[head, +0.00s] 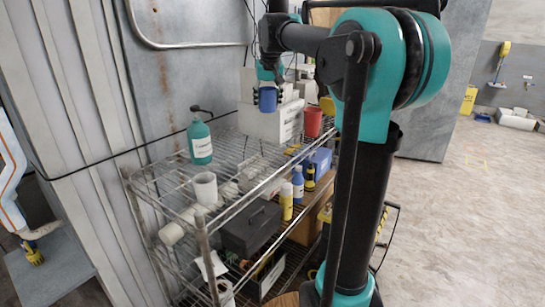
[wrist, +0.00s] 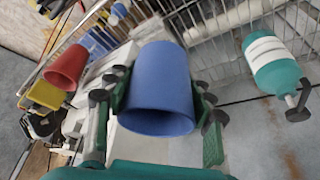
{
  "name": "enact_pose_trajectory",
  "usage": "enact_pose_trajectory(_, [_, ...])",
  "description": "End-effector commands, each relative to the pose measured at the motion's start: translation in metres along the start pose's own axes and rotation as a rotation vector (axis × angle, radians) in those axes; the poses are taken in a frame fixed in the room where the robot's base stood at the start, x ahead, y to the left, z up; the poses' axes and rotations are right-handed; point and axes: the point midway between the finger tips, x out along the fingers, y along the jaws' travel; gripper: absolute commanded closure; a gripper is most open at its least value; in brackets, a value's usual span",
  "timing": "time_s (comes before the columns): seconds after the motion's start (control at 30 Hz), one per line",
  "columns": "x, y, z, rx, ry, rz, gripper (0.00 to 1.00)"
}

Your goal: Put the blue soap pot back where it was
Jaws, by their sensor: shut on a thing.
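The blue soap pot (head: 267,99) is held in my gripper (head: 267,88), above the wire shelf rack (head: 170,178) and in front of a white box (head: 270,123) in the head view. In the wrist view the blue pot (wrist: 160,88) sits between the two fingers of my gripper (wrist: 160,100), with its open rim toward the camera. The fingers are shut on its sides. The head view shows the pot apart from the rack's top shelf.
Bare wire lies between the bottle and white box. Lower shelves are crowded.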

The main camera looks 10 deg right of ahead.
Motion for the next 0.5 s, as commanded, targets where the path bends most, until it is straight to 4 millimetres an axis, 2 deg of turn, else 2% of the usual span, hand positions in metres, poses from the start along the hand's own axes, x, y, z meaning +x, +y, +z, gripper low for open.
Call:
enact_pose_trajectory(0.17, [0.02,0.0,0.008,-0.001,0.0,-0.001,0.8])
enact_pose_trajectory(0.5, [0.097,0.0,0.04,0.0,0.0,0.0,0.8])
